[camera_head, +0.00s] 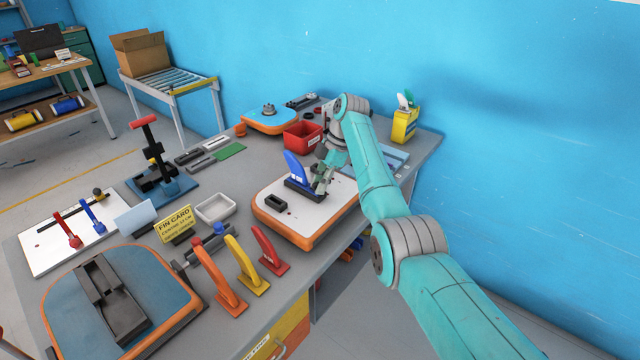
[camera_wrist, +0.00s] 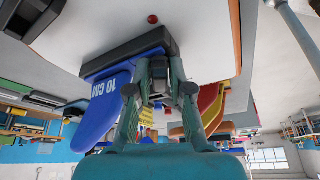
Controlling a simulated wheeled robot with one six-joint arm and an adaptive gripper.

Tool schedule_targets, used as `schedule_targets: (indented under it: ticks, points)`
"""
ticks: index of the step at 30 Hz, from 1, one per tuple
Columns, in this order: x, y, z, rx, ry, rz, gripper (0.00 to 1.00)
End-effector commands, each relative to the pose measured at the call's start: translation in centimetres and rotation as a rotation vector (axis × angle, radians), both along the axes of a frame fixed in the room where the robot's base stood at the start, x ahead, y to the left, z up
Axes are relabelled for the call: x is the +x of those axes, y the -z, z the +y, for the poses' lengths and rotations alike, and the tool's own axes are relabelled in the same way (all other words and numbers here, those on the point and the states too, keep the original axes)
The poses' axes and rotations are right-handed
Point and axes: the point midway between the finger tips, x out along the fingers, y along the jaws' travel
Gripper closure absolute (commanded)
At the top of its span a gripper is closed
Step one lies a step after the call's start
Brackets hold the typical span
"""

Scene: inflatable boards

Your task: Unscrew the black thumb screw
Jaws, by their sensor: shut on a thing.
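A blue fin (camera_head: 295,167) marked "10 CM" stands in a black fin box on the white board with an orange edge (camera_head: 318,240). The fin also shows in the wrist view (camera_wrist: 103,100), with the black box (camera_wrist: 128,50) at its base. My gripper (camera_head: 322,181) is down beside the fin box, on its right in the head view. In the wrist view, my gripper's fingers (camera_wrist: 166,84) are closed in at the side of the box on a small dark piece, which appears to be the black thumb screw. The fingers hide most of it.
A small black block (camera_head: 276,201) sits on the board's near left. Red, yellow and orange fins (camera_head: 268,252) stand left of the board. A red bin (camera_head: 302,136) is behind it. A white tray (camera_head: 215,208) and a yellow "FIN CARD" sign (camera_head: 175,225) stand further left.

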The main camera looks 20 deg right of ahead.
Motion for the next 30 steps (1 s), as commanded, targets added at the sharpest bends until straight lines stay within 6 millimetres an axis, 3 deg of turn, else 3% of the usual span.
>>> schedule_targets:
  ticks: [13, 30]
  points:
    - [-0.06, 0.21, 0.01, -0.001, -0.054, 0.004, 1.0]
    - [-0.05, 0.22, 0.03, -0.001, -0.325, 0.005, 1.0]
